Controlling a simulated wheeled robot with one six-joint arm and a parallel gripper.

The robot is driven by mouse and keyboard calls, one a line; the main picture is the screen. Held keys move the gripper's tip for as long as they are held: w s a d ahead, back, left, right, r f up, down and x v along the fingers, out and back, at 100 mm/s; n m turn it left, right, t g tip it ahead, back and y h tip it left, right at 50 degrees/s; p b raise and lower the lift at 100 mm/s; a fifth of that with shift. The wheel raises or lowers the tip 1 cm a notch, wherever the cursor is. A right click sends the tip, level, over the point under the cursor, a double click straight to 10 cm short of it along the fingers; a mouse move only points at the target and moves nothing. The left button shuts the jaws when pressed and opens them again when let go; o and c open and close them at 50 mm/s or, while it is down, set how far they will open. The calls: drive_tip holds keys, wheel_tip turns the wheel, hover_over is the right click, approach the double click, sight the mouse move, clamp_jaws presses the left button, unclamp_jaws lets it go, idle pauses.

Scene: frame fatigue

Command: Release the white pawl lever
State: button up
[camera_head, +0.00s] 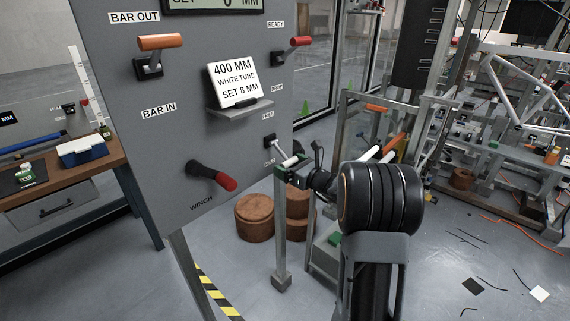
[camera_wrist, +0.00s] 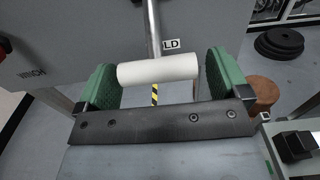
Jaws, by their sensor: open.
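The white pawl lever (camera_head: 290,161) sticks out from the right part of the grey panel, under the FREE label (camera_head: 268,115) and beside a lower label. In the wrist view its white cylindrical handle (camera_wrist: 158,69) lies crosswise on a metal rod, next to a label (camera_wrist: 171,44) of which only "LD" shows. My gripper (camera_head: 287,170) is open at the handle. In the wrist view the green pads of my gripper (camera_wrist: 160,78) stand at either end of the handle, with small gaps; it does not look clamped.
The panel also carries an orange lever (camera_head: 160,41), a red lever (camera_head: 300,41), a card on a shelf (camera_head: 240,109) and a red-tipped winch handle (camera_head: 225,182). Brown round blocks (camera_head: 254,218) stand on the floor below. A metal frame (camera_head: 500,110) stands at right.

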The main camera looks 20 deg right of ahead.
drive_tip(key=shift+x, duration=1.1)
